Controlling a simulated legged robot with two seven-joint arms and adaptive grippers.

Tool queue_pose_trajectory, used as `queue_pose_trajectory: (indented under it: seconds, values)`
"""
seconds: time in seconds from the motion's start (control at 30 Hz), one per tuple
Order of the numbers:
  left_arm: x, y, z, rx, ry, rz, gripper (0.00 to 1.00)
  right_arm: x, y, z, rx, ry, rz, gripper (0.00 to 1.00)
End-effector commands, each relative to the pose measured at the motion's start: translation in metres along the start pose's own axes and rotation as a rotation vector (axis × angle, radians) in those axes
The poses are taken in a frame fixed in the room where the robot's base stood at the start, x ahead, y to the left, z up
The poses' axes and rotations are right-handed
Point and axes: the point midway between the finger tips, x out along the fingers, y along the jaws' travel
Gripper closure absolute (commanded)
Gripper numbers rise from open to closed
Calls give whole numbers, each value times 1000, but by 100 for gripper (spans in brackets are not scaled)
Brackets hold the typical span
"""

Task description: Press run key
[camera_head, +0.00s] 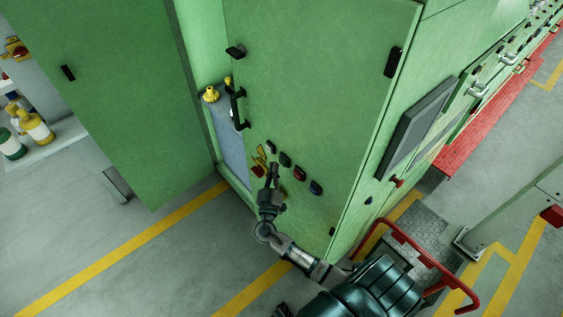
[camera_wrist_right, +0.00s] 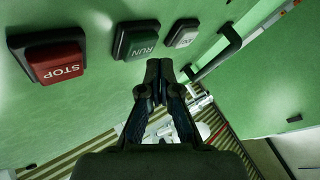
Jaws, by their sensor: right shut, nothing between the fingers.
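The green RUN key (camera_wrist_right: 138,42) sits on the green cabinet front, between the red STOP key (camera_wrist_right: 55,58) and a white key (camera_wrist_right: 184,33). In the head view, the RUN key (camera_head: 285,159) is in the upper row of keys. My right gripper (camera_head: 274,168) is shut and empty, its fingertips pointing at the panel close to this row. In the right wrist view, its fingertips (camera_wrist_right: 158,72) appear just below and right of the RUN key. I cannot tell whether they touch the panel. A small dark part at the head view's bottom edge may be my left gripper (camera_head: 283,310).
A black door handle (camera_head: 238,107) sticks out from the cabinet above the keys. A red rail (camera_head: 415,243) stands at the lower right. The grey floor at left is open.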

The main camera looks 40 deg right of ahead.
Motion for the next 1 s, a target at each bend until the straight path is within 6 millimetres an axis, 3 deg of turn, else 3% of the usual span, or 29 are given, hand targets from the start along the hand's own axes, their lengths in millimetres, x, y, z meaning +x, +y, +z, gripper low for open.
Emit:
queue_pose_trajectory:
  seconds: [1.0]
  values:
    - [9, 0, 2, 1, -2, 0, 60, 7, 6, 4, 0, 0, 0, 100]
